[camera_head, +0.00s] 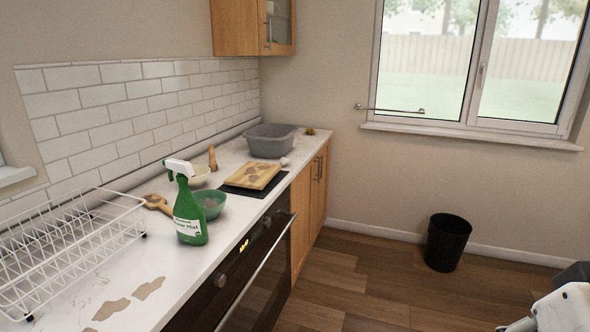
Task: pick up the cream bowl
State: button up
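The cream bowl (200,174) stands on the white counter toward the wall, beyond the green spray bottle (190,208). The bottle's white head hides part of its left side, and a wooden pestle-like tool (212,158) rises at its right side. A green bowl (210,203) stands nearer, partly behind the bottle. Part of my arm's end (560,306) shows at the bottom right corner, cut off by the frame. It is far from the cream bowl, over the floor side, and its fingers cannot be made out.
A white wire dish rack (70,246) fills the counter's left. A wooden board (252,175) lies on a dark hob, with a grey basin (270,140) behind. Brown stains mark the near counter. A black bin (447,242) stands on the otherwise open floor.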

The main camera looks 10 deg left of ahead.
aim_at(202, 172)
jog(key=i+u, duration=0.1)
jog(key=i, duration=0.5)
jog(key=i+l+u, duration=0.1)
jog(key=i, duration=0.45)
jog(key=i+l+u, duration=0.1)
jog(key=i, duration=0.5)
jog(key=i+l+u, duration=0.15)
jog(key=i+u, duration=0.3)
jog(key=i+l+u, duration=0.2)
jog(key=u, duration=0.2)
jog(key=i+l+u, duration=0.25)
jog(key=l+u, duration=0.2)
jog(key=i+l+u, duration=0.15)
jog(key=l+u, duration=0.3)
jog(key=i+l+u, duration=0.2)
jog(key=l+u, duration=0.2)
jog(key=l, duration=0.2)
jog(key=i+l+u, duration=0.2)
jog(key=k+l, duration=0.1)
